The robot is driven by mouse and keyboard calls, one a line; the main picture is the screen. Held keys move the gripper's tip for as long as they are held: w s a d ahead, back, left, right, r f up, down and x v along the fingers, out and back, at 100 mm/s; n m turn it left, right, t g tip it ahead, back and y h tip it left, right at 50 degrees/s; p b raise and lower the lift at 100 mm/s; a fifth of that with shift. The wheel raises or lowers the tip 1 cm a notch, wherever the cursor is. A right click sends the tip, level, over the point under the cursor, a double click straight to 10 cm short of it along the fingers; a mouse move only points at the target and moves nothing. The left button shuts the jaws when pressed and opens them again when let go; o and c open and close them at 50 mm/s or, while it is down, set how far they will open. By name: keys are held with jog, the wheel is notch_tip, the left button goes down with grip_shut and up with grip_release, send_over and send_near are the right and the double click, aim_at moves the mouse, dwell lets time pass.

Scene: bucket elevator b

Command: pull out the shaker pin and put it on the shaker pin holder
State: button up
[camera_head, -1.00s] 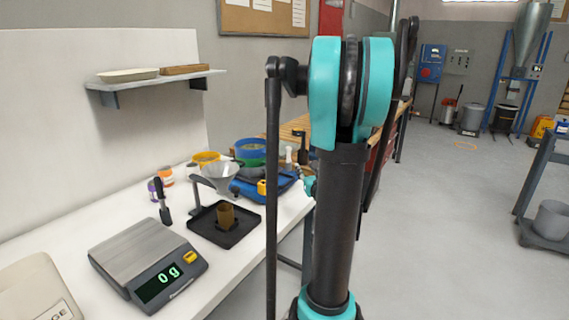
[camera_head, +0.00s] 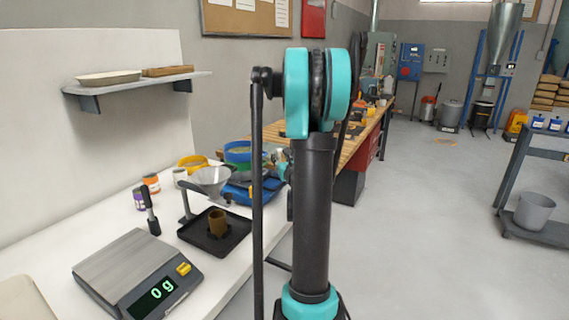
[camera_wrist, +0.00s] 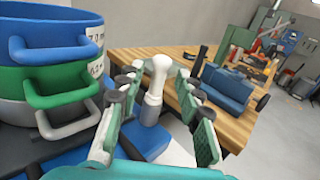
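In the wrist view, a pale pin with a rounded white head (camera_wrist: 158,72), probably the shaker pin, stands upright beside the sieve stack. My gripper (camera_wrist: 158,88) is open, with one green-padded finger on each side of the pin; I see gaps and cannot tell any contact. The stack has a blue sieve (camera_wrist: 48,31), a green one (camera_wrist: 55,85) and a grey one on the blue shaker (camera_wrist: 150,139). The shaker also shows in the head view (camera_head: 233,192), where my arm hides most of my gripper. I cannot make out the pin holder.
The white bench holds a scale (camera_head: 130,270), a black tray (camera_head: 215,232) with a brown cup, and a funnel on a stand (camera_head: 210,180). A wooden workbench (camera_wrist: 225,115) with a blue case lies beyond the pin. Open floor is at the right.

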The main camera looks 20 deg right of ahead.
jog(key=w, duration=0.7)
jog(key=shift+d, duration=0.4)
grip_shut()
